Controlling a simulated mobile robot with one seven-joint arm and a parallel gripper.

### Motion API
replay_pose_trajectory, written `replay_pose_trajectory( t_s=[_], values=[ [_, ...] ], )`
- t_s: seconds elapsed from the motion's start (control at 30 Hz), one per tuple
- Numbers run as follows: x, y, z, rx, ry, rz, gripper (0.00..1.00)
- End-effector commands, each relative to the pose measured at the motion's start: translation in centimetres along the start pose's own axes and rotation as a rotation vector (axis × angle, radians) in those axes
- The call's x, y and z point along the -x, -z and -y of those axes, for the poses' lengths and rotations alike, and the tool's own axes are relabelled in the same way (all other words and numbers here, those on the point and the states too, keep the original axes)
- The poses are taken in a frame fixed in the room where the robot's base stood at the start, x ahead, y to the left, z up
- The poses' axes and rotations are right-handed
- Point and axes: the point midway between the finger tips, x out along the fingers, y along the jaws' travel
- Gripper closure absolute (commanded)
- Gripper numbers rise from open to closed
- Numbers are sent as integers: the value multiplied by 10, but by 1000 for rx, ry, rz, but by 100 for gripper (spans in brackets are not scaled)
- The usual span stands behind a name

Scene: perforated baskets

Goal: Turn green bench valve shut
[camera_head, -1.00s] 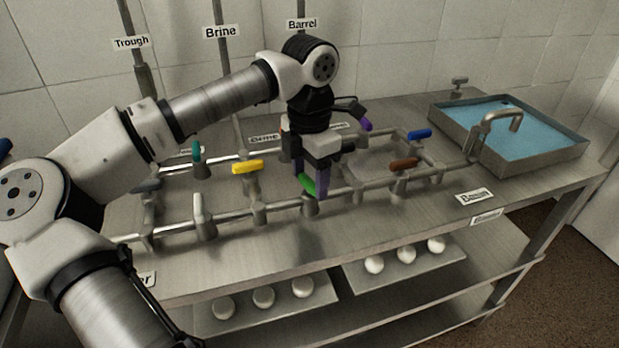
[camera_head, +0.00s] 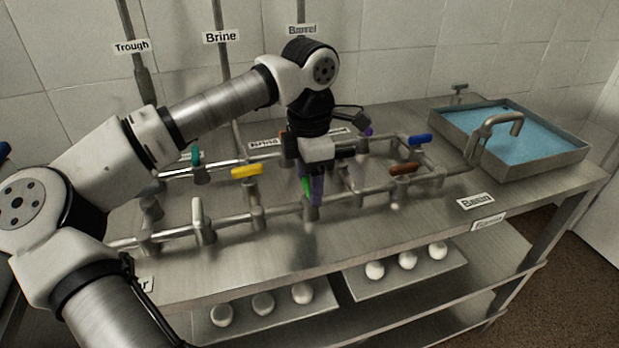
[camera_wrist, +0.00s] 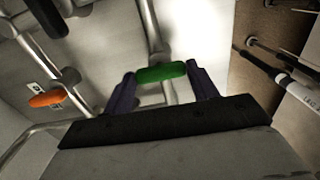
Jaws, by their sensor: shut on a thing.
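The green valve handle (camera_head: 305,186) is on the front pipe of the bench, near its middle. My gripper (camera_head: 311,190) reaches down over it from above, with its purple fingers around it. In the wrist view the green handle (camera_wrist: 161,72) spans the gap between the two fingers of my gripper (camera_wrist: 162,85), one finger at each end. There the handle lies across the pipe beneath it. In the head view a finger hides part of the handle and the valve body.
Yellow (camera_head: 248,171), white (camera_head: 197,210), teal (camera_head: 196,158), brown (camera_head: 404,169) and blue (camera_head: 419,139) valve handles stand around on the pipes. A water-filled basin (camera_head: 568,158) is at the right. An orange handle (camera_wrist: 47,99) shows in the wrist view.

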Motion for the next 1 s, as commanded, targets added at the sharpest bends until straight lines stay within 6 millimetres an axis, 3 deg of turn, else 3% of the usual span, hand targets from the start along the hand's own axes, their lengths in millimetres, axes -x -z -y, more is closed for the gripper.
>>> replay_pose_trajectory(
  t_s=[0.07, 0.1, 0.23, 0.53, 0.67, 1.0],
  values=[
    [1, -1, 0, -2, -3, 3, 65],
    [1, -1, 0, -2, -3, 3, 38],
    [1, 0, 0, -1, -2, 2, 21],
    [1, 0, 0, 0, -1, 1, 20],
    [11, 0, 0, 0, -2, 0, 20],
    [84, -1, 0, 0, -4, 2, 20]
  ],
)
